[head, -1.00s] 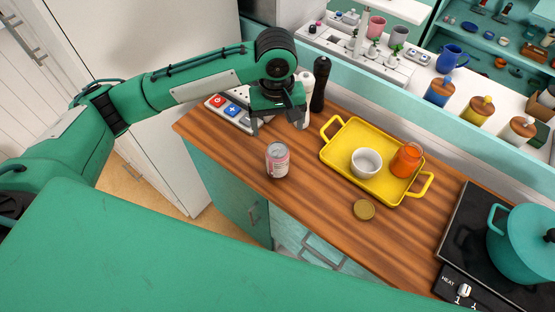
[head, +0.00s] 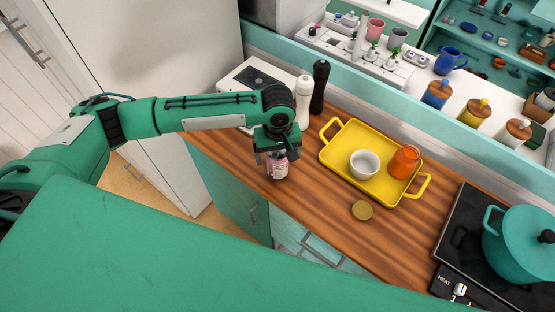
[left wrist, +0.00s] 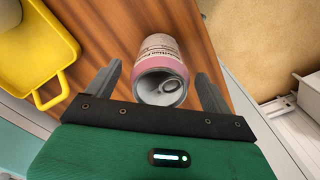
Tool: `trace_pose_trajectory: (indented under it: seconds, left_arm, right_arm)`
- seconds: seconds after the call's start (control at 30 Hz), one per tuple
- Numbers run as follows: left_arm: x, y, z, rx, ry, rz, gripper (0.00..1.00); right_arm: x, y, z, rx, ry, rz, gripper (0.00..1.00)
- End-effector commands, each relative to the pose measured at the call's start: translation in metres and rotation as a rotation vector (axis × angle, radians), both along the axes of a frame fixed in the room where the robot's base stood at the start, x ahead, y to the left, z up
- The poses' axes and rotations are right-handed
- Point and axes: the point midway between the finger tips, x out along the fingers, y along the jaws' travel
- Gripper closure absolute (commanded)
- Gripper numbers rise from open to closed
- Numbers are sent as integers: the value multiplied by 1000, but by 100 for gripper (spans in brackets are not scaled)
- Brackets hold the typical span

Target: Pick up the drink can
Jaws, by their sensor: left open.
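The drink can (head: 279,170) is pink and white and stands upright on the wooden counter. In the head view my left gripper (head: 274,158) is at the can's top and hides its upper part. In the left wrist view the can (left wrist: 160,67) shows its silver top with the tab, between the two grey fingers of my left gripper (left wrist: 158,88). The fingers are spread, with a gap on each side of the can. My right gripper is not in view.
A yellow tray (head: 340,163) holds a white bowl (head: 365,164) and an orange jar (head: 404,161). A round lid (head: 362,211) lies in front. White (head: 303,101) and black (head: 319,87) mills stand behind the can. A teal pot (head: 521,248) sits on the hob at right.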

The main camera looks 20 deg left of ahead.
Motion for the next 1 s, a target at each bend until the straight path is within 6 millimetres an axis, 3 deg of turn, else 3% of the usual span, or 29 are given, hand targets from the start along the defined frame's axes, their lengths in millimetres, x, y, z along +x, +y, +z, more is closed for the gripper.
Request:
trace_pose_trajectory:
  seconds: [0.13, 0.37, 0.67, 1.0]
  left_arm:
    - [0, 0, -13, 0, 0, 0, 15]
    - [0, 0, -15, 0, -1, -1, 15]
    - [0, 0, -15, 0, -1, 0, 72]
    - [1, 0, -11, -1, -2, 0, 74]
  right_arm:
    - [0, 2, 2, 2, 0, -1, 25]
    - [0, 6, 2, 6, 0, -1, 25]
    - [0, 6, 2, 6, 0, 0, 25]
    - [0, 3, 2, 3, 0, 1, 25]
